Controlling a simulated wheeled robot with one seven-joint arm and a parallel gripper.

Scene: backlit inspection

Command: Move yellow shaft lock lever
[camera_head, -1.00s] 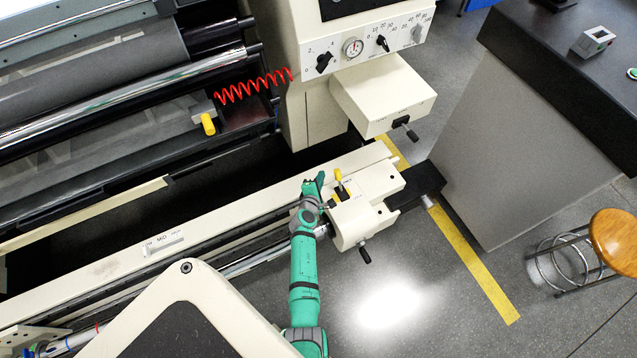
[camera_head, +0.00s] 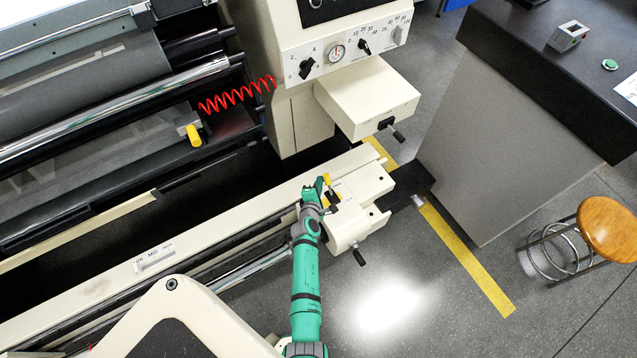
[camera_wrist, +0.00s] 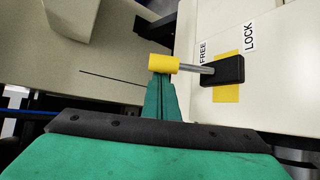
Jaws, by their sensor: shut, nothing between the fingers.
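The yellow shaft lock lever (camera_head: 326,181) stands on the cream block at the end of the rail. In the wrist view its yellow knob (camera_wrist: 163,64) sits on a grey rod that runs left from a black pivot (camera_wrist: 222,70) on a yellow plate. The knob end is on the FREE label's side, away from LOCK. My gripper (camera_wrist: 161,80) is shut and empty, its green fingertips just below the knob in that view. I cannot tell whether they touch it. In the head view my gripper (camera_head: 313,186) is just left of the lever.
The cream block (camera_head: 368,185) carries a black crank handle (camera_head: 359,257) at its front. A cream box (camera_head: 368,98) with another black handle overhangs behind it. A long cream rail (camera_head: 215,222) runs left. A wooden stool (camera_head: 606,229) and open floor lie to the right.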

